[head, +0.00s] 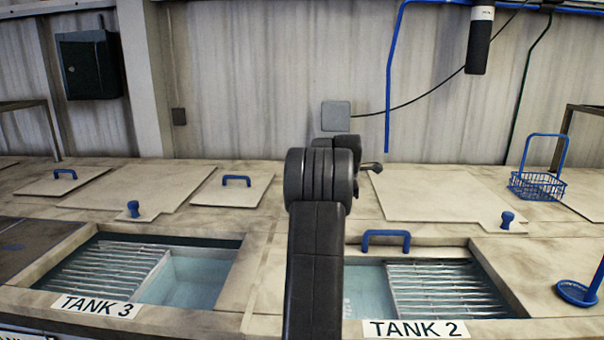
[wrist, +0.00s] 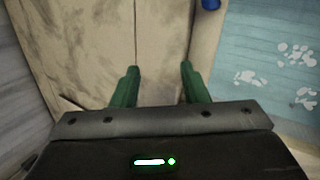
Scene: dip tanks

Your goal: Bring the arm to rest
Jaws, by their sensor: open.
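My arm rises from the bottom middle of the head view, between the two tanks, with its dark joint at mid-height. The gripper's fingers cannot be made out there. In the wrist view my gripper (wrist: 160,82) shows two green fingers, spread apart with nothing between them. Beyond the fingers is the beige, stained counter top (wrist: 110,35). Blue water with white patches (wrist: 265,65) shows to the right of the fingers.
Tank 3 (head: 97,305) is open at left and Tank 2 (head: 415,328) at right, both holding water and ribbed racks. A blue basket (head: 537,186) and a blue round-based tool (head: 577,292) stand at right. A black cylinder (head: 480,45) hangs above.

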